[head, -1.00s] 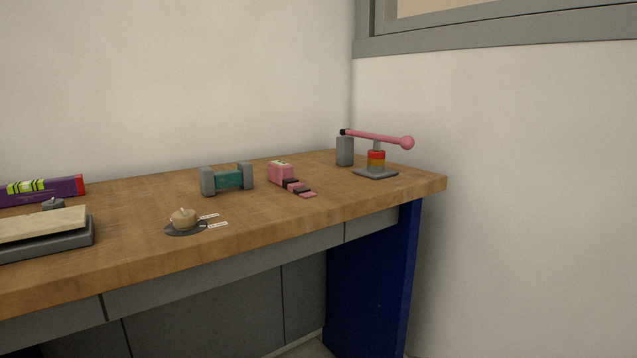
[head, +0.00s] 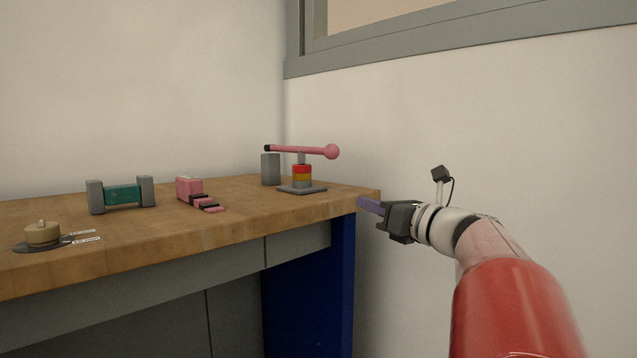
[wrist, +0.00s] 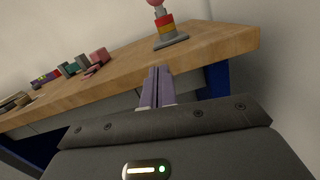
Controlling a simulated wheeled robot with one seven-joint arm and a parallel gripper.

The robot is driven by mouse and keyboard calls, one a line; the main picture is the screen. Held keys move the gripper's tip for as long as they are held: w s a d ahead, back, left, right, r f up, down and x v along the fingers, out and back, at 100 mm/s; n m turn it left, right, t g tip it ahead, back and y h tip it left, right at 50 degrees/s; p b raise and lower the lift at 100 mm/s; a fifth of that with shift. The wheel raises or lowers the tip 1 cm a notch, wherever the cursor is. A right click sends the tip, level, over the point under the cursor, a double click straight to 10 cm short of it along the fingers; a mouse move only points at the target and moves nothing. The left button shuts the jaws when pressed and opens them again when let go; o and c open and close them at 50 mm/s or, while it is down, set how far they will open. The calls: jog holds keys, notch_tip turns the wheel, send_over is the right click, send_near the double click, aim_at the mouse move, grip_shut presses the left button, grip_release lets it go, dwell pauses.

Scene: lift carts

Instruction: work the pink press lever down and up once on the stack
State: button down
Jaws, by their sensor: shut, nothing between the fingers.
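The pink press lever (head: 305,150) runs from a grey post (head: 270,169) out to a round pink knob on the right. It sits nearly level, above a stack of red and orange rings (head: 302,174) on a grey base plate (head: 302,190) near the bench's right end. In the wrist view the stack (wrist: 165,26) shows at the top, with the knob (wrist: 155,2) cut by the frame edge. My gripper (head: 362,204) is shut and empty, its purple fingers just off the bench's right corner, lower than the lever and to its right. It also shows in the wrist view (wrist: 158,72).
The wooden bench (head: 230,222) has a teal and grey block (head: 122,194), a pink and black item (head: 192,191) and a tan knob on a dark disc (head: 43,234) to the left. A wall with a grey window frame (head: 420,38) stands behind and right.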

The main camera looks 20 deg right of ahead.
jog(key=shift+m, duration=0.3)
jog(key=shift+w+a+r+p, duration=0.25)
jog(key=shift+w+r, duration=0.7)
jog(key=shift+w, duration=0.75)
jog(key=shift+w+a+r+p, duration=0.1)
jog(key=shift+w+a+r, duration=0.2)
jog(key=shift+w+r, duration=1.05)
jog(key=shift+w+a+r+p, duration=0.25)
jog(key=shift+w+r, duration=0.35)
jog(key=shift+w, duration=1.4)
